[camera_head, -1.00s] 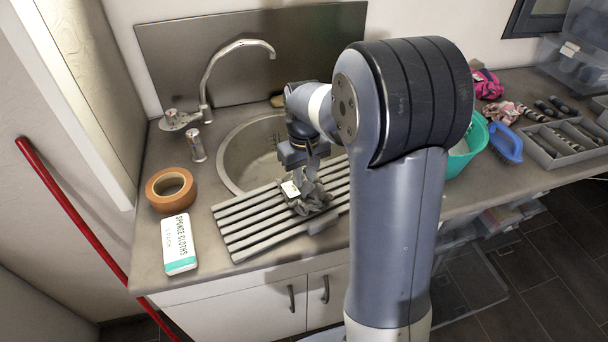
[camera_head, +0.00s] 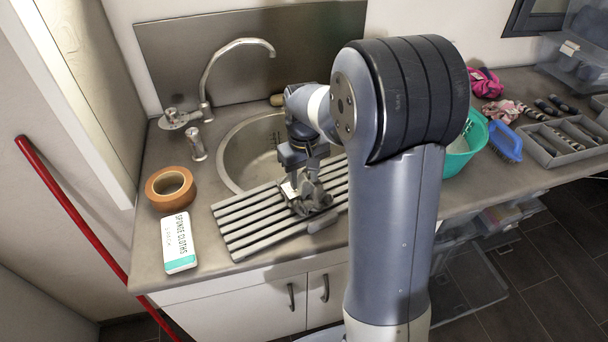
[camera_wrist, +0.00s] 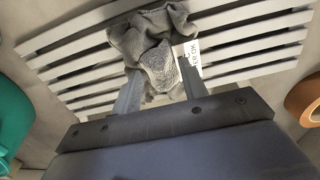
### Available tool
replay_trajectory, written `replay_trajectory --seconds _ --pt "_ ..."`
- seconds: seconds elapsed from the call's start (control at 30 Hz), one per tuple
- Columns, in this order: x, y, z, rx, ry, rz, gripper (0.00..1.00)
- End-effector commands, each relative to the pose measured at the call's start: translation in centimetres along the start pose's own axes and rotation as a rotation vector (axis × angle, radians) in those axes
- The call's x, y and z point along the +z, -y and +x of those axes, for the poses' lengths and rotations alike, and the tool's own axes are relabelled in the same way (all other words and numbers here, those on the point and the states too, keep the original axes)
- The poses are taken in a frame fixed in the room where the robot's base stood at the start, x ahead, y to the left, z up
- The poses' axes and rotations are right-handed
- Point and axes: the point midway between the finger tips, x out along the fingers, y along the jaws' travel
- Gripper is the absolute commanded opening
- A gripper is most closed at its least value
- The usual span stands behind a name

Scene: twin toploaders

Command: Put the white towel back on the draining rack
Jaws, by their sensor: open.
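A crumpled grey cloth (camera_head: 314,199) with a white tag lies on the slatted draining rack (camera_head: 252,222), toward its right part. I see no plainly white towel; this cloth looks grey. In the wrist view the cloth (camera_wrist: 152,42) rests on the slats, with its printed tag (camera_wrist: 193,58) at its right side. My gripper (camera_head: 303,178) points down at the cloth. In the wrist view my gripper (camera_wrist: 160,82) is open, with a finger on each side of the cloth's near part. Whether the fingers touch it, I cannot tell.
The sink (camera_head: 240,160) with its tap (camera_head: 206,88) lies behind the rack. Orange tape (camera_head: 170,188) and a sponge cloths pack (camera_head: 179,243) stand left of it. My arm hides the counter between.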

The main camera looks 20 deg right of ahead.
Motion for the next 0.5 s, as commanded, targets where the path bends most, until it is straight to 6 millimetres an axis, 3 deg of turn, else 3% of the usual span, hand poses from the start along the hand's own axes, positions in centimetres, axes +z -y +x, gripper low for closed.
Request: replay_trajectory --seconds 0.17,0.5 --pt "-0.1 0.0 -2.3 0.001 -0.006 0.0 0.41" --pt "-0.1 0.0 -9.5 0.001 -0.005 0.0 0.41"
